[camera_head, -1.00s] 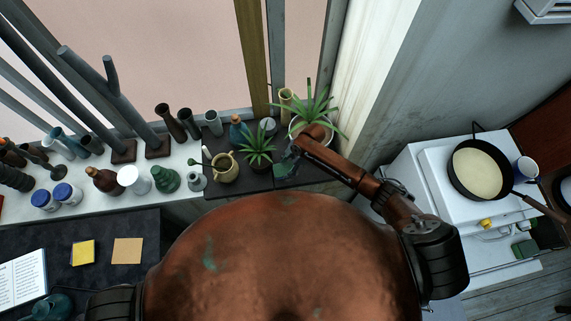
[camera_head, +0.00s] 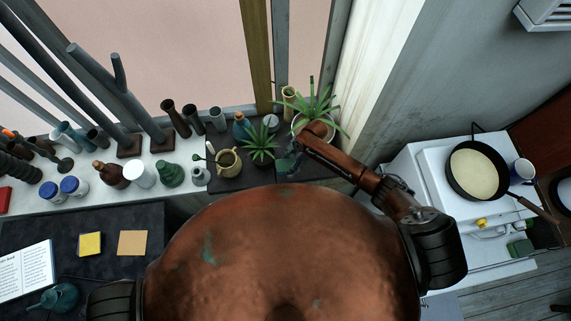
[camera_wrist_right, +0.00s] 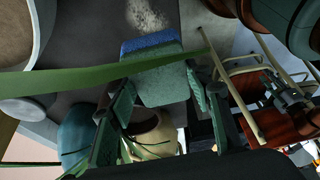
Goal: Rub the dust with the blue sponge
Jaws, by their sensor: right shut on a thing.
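In the right wrist view, my right gripper (camera_wrist_right: 155,100) is shut on the blue sponge (camera_wrist_right: 151,41). Its blue layer faces away from the gripper, and a grey-green layer sits between the fingers. A pale, speckled dust patch (camera_wrist_right: 147,15) lies on the dark surface just beyond the sponge. In the head view, my right gripper (camera_head: 288,163) is over the dark end of the sill, between two potted plants. The sponge and dust are not clear there. My left gripper is out of view.
A spiky potted plant (camera_head: 261,144) stands left of the right gripper, and a larger one (camera_head: 317,103) stands behind it. A tan jug (camera_head: 228,161) and a blue bottle (camera_head: 241,127) are close by. A green leaf (camera_wrist_right: 90,78) crosses the wrist view in front of the sponge.

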